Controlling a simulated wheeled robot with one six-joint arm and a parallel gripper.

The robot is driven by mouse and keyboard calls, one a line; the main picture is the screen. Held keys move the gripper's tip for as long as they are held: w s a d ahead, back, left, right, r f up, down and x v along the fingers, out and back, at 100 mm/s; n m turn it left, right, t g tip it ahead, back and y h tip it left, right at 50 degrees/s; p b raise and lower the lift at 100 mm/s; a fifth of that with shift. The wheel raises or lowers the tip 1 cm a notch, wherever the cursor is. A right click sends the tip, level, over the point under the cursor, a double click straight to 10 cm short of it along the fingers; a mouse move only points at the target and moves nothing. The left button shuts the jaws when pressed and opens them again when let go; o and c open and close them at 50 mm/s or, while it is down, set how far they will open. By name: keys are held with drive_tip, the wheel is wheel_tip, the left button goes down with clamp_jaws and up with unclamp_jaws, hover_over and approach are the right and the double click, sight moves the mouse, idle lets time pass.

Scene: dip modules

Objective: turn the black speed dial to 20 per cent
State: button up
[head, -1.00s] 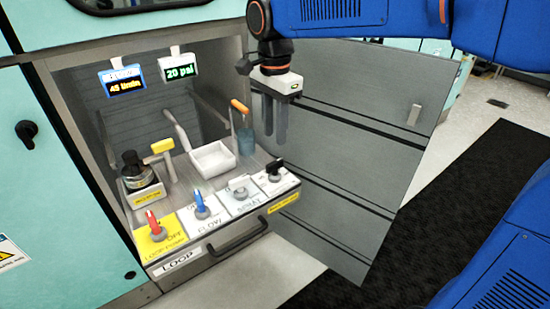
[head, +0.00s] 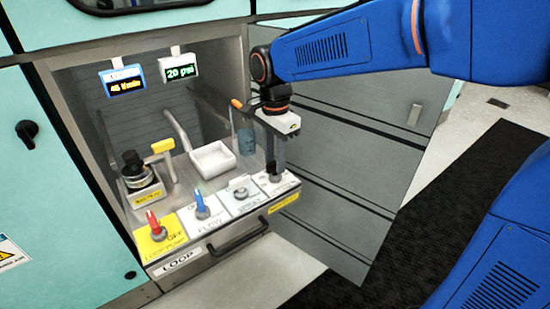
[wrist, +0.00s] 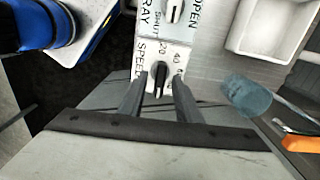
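The black speed dial (wrist: 160,78) is on a white label panel marked SPEED, with 20 and 40 readable in the wrist view. Its black bar lies nearly up and down in the picture, its upper end below the 20. I cannot tell which end is its pointer. My gripper (wrist: 158,92) is open, one finger on each side of the dial, with small gaps showing. In the head view my gripper (head: 276,165) points down over the right end of the panel. Its fingers hide most of the dial, and a grey base (head: 277,179) shows below them.
Beside the dial are a grey spray knob (head: 240,192), a blue flow handle (head: 201,205) and a red loop pump handle (head: 153,225). A white tray (head: 212,160) and a blue cup (head: 246,142) stand behind. The open grey door (head: 350,180) is at right.

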clamp_jaws()
